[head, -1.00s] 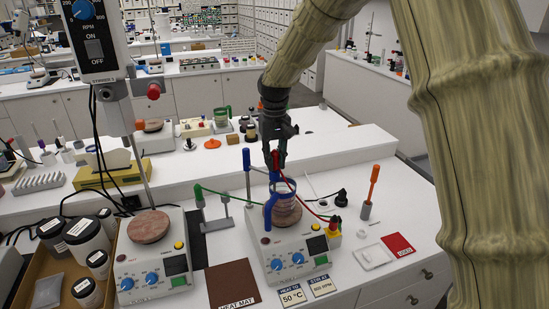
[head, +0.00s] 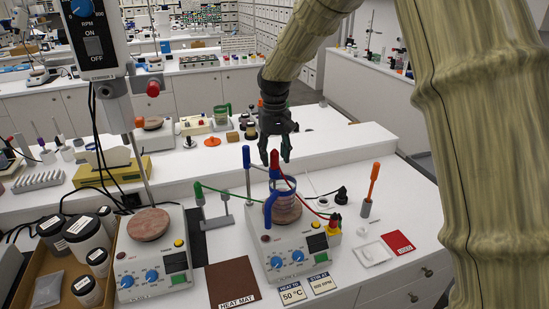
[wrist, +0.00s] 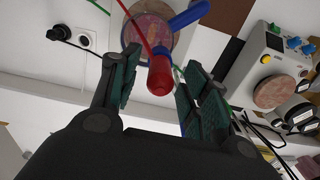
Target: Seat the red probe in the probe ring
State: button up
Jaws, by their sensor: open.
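The red probe (head: 274,160) stands upright at the beaker (head: 284,190) on the right-hand hotplate (head: 290,250), its red handle at the top and its red cable running to the right. The blue ring holder (head: 268,208) is beside it, on a blue-topped post (head: 246,160); whether the probe is fully down in the ring is hidden. My gripper (head: 275,150) is just above the handle, open and apart from it. In the wrist view the handle (wrist: 160,76) shows between the spread fingers, free of both.
A second hotplate (head: 150,265) stands to the left, beside a cardboard box (head: 60,285) of jars. A green cable (head: 222,190) runs to a small stand at the beaker's left. An orange-handled tool (head: 373,180) stands upright at the right. A raised white ledge (head: 350,143) lies behind.

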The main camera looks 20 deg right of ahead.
notch_tip(320, 180, up, 11)
jog(key=shift+f, duration=0.2)
dwell(0.4)
